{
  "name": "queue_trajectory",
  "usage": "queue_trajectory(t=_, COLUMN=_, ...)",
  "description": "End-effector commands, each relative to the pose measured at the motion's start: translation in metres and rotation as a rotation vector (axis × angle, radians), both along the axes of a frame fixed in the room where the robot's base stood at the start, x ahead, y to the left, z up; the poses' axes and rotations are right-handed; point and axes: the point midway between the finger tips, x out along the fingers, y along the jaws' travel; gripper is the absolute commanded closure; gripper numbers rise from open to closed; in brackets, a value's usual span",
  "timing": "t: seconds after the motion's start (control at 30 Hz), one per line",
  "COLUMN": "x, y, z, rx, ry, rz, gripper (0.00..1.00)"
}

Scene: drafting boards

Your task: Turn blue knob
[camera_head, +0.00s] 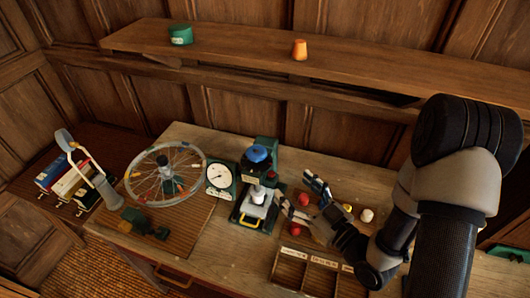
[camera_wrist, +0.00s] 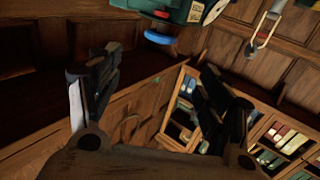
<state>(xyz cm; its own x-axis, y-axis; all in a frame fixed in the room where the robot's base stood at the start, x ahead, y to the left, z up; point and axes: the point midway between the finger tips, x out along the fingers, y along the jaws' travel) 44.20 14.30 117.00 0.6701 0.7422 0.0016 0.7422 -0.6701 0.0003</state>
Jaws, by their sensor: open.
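The blue knob (camera_head: 258,155) sits on top of a dark green device (camera_head: 266,146) on the table, in the head view. A blue part (camera_wrist: 160,38) and a green body (camera_wrist: 195,12) show at the top there; I cannot tell whether that blue part is the knob.
A spoked wheel (camera_head: 166,173) and a green-framed dial (camera_head: 221,174) stand left of the device. Red balls and a divided wooden tray (camera_head: 290,270) lie near my gripper. A shelf behind holds a green tin (camera_head: 180,35) and an orange piece (camera_head: 299,49).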

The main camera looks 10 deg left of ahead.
Motion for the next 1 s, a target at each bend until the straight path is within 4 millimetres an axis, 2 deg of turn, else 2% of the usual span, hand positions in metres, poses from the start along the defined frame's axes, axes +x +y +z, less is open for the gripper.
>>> queue_trajectory(t=0.2, x=0.008, y=0.008, z=-0.007, rx=-0.008, ry=-0.005, rz=0.004, gripper=0.29)
queue_trajectory(t=0.53, x=0.017, y=0.02, z=-0.005, rx=-0.001, ry=-0.004, rz=-0.001, gripper=0.29)
queue_trajectory(t=1.0, x=0.086, y=0.096, z=-0.001, rx=-0.001, ry=-0.001, rz=0.001, gripper=0.29)
